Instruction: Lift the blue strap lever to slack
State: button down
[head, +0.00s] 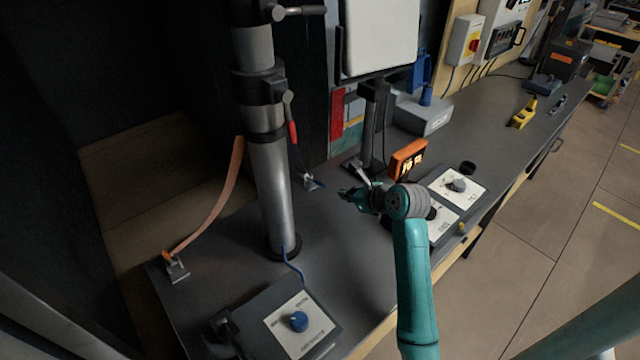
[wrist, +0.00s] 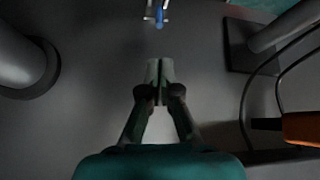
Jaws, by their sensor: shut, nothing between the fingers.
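The blue strap lever (head: 318,183) sits on a small metal bracket (head: 309,181) on the dark bench, right of the metal column. It also shows in the wrist view (wrist: 159,17), at the top edge and partly cut off. My gripper (head: 345,193) is just right of the lever in the head view. In the wrist view my gripper (wrist: 159,68) has its two fingertips together and empty, pointing towards the lever with a gap of bare bench between them. The lever's exact tilt is hard to tell.
The metal column (head: 270,190) stands left of the lever. An orange strap (head: 215,205) runs to another bracket at the left. A monitor stand (head: 374,125) rises behind my gripper. An orange display (head: 408,160) and dial panels (head: 457,186) are at the right.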

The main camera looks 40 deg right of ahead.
aim_at(328, 200)
dwell(0.3)
jog(key=x, duration=1)
jog(key=shift+r, duration=0.1)
